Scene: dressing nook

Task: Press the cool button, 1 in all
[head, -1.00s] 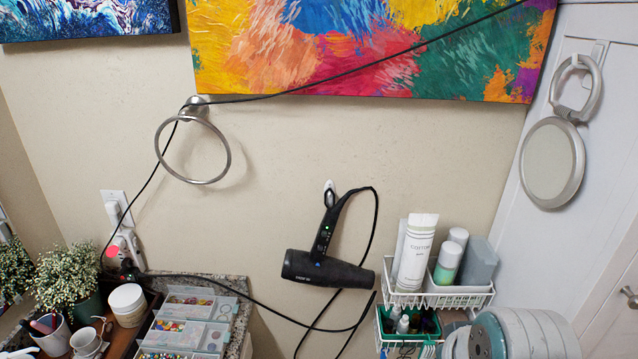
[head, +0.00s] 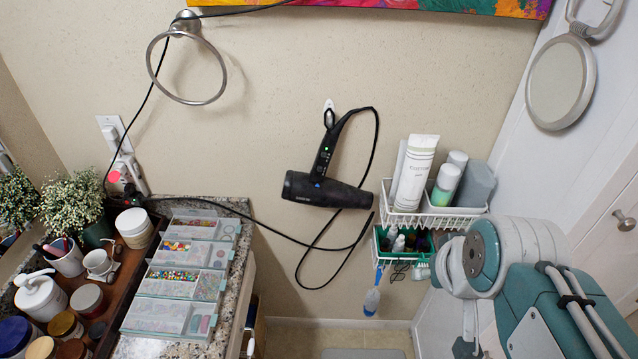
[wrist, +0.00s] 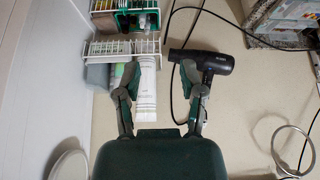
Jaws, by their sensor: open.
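The black hair dryer (head: 328,189) hangs on the wall by its handle, with its barrel roughly level. A small blue spot (head: 317,183) shows where handle and barrel meet, and small green lights show on the handle; which one is the cool button I cannot tell. In the wrist view the dryer (wrist: 203,62) is at upper centre, beyond the right finger. My gripper (wrist: 156,84) is open and empty. Its right finger overlaps the dryer's near end in the picture; contact cannot be told. The buttons are not readable there.
A white wire rack (head: 428,222) with tubes and bottles hangs right of the dryer, above a green basket (head: 405,243). The dryer's black cord loops below it. A granite counter (head: 235,265) with organisers is at left, and a towel ring (head: 187,70) at upper left.

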